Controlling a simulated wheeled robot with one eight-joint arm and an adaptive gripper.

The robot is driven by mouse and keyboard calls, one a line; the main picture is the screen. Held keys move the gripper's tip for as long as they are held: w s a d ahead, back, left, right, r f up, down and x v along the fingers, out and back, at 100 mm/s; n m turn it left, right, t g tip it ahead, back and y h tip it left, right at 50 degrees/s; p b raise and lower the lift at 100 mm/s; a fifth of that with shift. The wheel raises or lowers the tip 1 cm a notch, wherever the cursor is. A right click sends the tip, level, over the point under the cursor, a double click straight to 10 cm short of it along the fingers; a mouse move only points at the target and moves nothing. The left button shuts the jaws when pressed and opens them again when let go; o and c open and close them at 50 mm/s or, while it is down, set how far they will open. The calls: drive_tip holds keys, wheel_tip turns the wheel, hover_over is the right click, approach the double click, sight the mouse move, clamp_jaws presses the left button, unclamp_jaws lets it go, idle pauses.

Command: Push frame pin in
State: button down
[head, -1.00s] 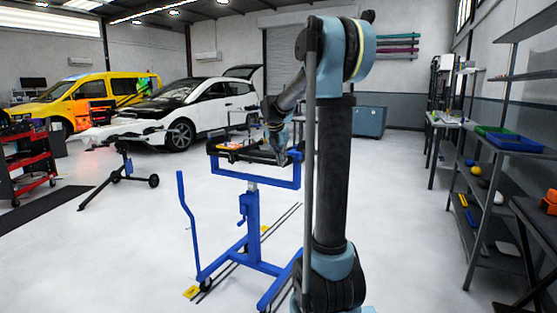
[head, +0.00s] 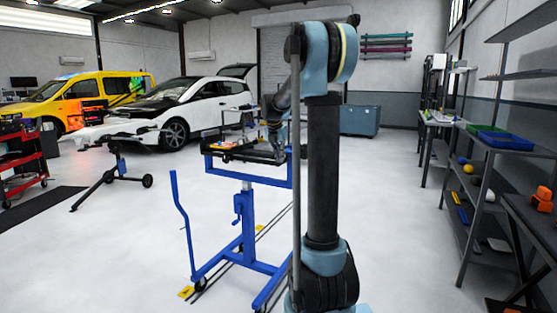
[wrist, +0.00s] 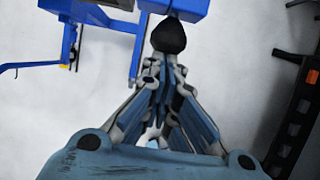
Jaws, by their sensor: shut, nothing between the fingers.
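A black round knob (wrist: 168,37), which looks like the head of the frame pin, sits against the blue frame (wrist: 180,6) at the top of the wrist view. My gripper (wrist: 167,72) has its fingers together right in front of the knob, with nothing between them. The fingertips look very close to the knob or touching it; I cannot tell which. The pin's shaft is hidden. In the head view the blue wheeled stand (head: 247,215) carries a dark frame top, with my gripper (head: 280,152) at its right end, partly hidden by my arm. The knob cannot be made out there.
Orange and dark parts (head: 225,145) lie on the stand's top. In the wrist view a dark slotted rail (wrist: 294,125) runs along the right. A black tripod stand (head: 115,175) is to the left, and shelves (head: 485,180) line the right.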

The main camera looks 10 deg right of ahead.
idle(0.3)
drive_tip(key=s+a+r, duration=0.4)
drive_tip(key=s+r, duration=0.2)
drive_tip(key=r, duration=0.3)
drive_tip(key=s+d+f+m, duration=0.1)
drive_tip(key=s+f+m, duration=0.1)
drive_tip(key=s+m, duration=0.3)
drive_tip(key=s+d+f+m, duration=0.1)
drive_tip(key=s+f+m, duration=0.1)
drive_tip(key=s, duration=0.6)
drive_tip(key=s+f+m+y, duration=0.1)
drive_tip(key=s+f+m, duration=0.9)
drive_tip(key=s, duration=0.4)
drive_tip(key=s+f+m+g+y, duration=0.1)
drive_tip(key=s+f+m, duration=1)
drive_tip(key=s+f, duration=0.2)
drive_tip(key=shift+s+d+f+m+y, duration=0.25)
drive_tip(key=shift+s+d+m+y, duration=0.05)
drive_tip(key=shift+s, duration=0.5)
